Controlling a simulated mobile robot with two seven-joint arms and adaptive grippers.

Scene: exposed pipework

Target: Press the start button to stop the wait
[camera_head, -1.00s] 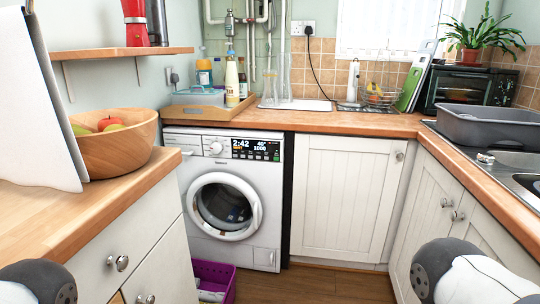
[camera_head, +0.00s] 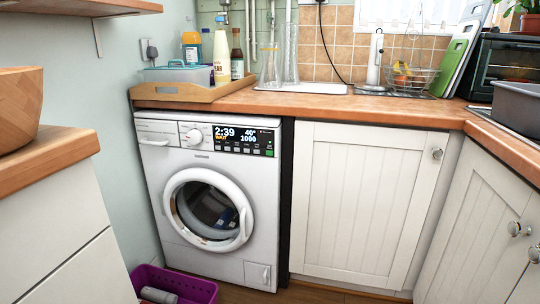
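A white washing machine (camera_head: 222,165) stands under the counter, left of centre. Its door (camera_head: 208,209) is shut, with dark laundry behind the glass. Its display (camera_head: 239,138) reads 2:39, 40° and 1000, with an orange word that looks like WAIT. A row of small buttons runs below the readout. A green button (camera_head: 269,153) sits at the right end of the panel; its label is too small to read. A round white dial (camera_head: 194,135) is left of the display. Neither of my grippers is in view.
A purple basket (camera_head: 176,283) with items in it stands on the floor at the machine's lower left. A wooden counter (camera_head: 62,153) juts in at left. White cupboards (camera_head: 365,190) are at right. A wooden tray (camera_head: 190,94) with bottles sits above the machine. The space before the machine looks clear.

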